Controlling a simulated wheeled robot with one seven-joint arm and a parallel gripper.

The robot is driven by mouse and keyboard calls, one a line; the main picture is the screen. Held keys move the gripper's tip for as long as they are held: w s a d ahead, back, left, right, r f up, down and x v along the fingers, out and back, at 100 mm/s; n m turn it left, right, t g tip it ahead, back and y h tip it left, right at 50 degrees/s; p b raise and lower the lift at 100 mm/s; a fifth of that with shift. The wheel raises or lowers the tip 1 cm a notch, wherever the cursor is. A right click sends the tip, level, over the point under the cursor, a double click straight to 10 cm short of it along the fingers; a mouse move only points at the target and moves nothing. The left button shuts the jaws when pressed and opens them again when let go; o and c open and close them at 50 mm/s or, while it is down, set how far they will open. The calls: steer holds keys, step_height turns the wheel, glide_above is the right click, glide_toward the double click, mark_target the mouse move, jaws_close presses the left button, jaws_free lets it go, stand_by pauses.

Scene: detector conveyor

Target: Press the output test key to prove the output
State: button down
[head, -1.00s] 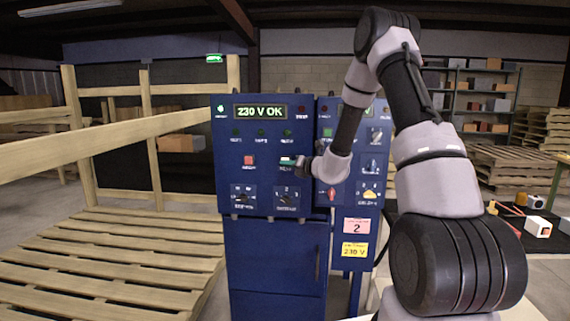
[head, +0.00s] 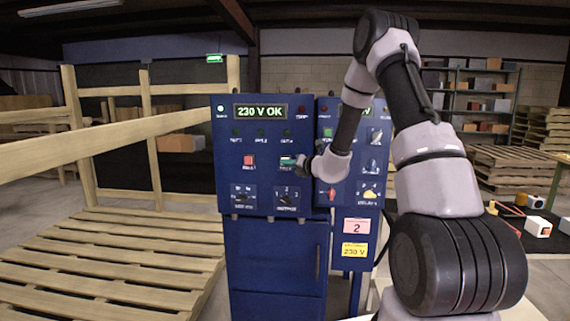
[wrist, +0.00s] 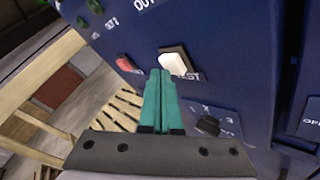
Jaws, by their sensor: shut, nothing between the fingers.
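The output test key is a pale white key (wrist: 173,60) on the blue panel, with a label ending in "ST" below it in the wrist view. In the head view it is mostly hidden behind my gripper (head: 291,162). My gripper has teal fingers, shut together with nothing between them. In the wrist view the fingertips (wrist: 160,72) lie at the key's lower left edge; I cannot tell whether they touch it. The panel display (head: 261,112) reads "230 V OK".
A red key (head: 249,160) sits left of the test key. Black rotary switches (head: 287,197) are below. A second blue panel (head: 362,190) with switches adjoins on the right. Wooden pallets (head: 110,260) lie at left.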

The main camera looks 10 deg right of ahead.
steer(key=shift+w+d, duration=0.15)
steer(key=shift+w, duration=0.3)
stand_by(0.3)
steer(key=shift+s, duration=0.1)
steer(key=shift+s+a, duration=0.3)
steer(key=shift+s, duration=0.5)
steer(key=s, duration=0.1)
steer(key=s+a, duration=0.1)
steer(key=s, duration=0.2)
steer(key=shift+s+a, duration=0.3)
steer(key=shift+s, duration=0.1)
stand_by(0.5)
